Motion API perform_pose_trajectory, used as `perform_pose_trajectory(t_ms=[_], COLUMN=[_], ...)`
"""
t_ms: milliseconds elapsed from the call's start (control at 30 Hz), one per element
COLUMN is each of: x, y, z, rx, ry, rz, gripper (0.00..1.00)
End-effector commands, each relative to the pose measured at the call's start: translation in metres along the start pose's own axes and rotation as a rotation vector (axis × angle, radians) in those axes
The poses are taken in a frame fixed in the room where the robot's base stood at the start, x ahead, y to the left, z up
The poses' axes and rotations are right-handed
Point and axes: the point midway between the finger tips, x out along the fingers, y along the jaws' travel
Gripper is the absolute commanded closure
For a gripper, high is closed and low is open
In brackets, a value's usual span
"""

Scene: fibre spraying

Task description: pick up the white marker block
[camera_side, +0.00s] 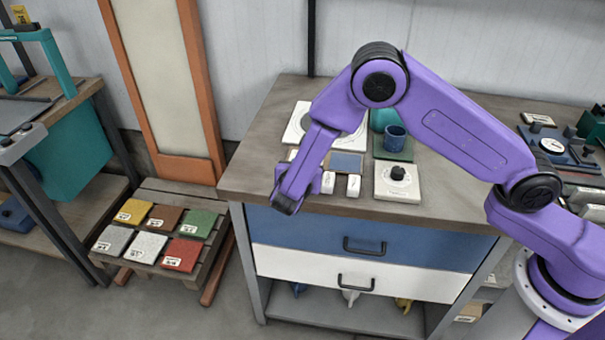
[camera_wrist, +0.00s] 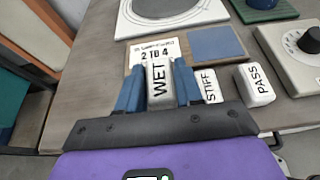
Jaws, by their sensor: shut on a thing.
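A white block lettered WET (camera_wrist: 159,84) stands between the two blue fingers of my gripper (camera_wrist: 158,88), which is shut on it in the wrist view. Two more white blocks, lettered STIFF (camera_wrist: 209,86) and PASS (camera_wrist: 251,84), are to the right of the fingers; they also show in the side view, STIFF (camera_side: 328,183) and PASS (camera_side: 353,185). In the side view my gripper is low at the bench's front left edge, and my wrist hides the WET block. I cannot tell whether that block is clear of the bench.
A board with a "2 TO 4" card (camera_wrist: 154,51) and a blue-grey pad (camera_wrist: 216,45) lies just behind the blocks. A white box with a black knob (camera_side: 398,181) is to the right. A white plate (camera_wrist: 165,14) lies behind. Bare bench top (camera_side: 257,160) is at the left.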

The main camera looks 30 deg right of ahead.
Motion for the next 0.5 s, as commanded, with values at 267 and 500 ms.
perform_pose_trajectory(t_ms=[267, 500], x=[-0.038, -0.066], y=[-0.038, -0.081], z=[0.04, 0.05], rx=[0.001, -0.002], ry=[0.0, 0.0], rz=[0.003, 0.003], gripper=[0.94, 0.94])
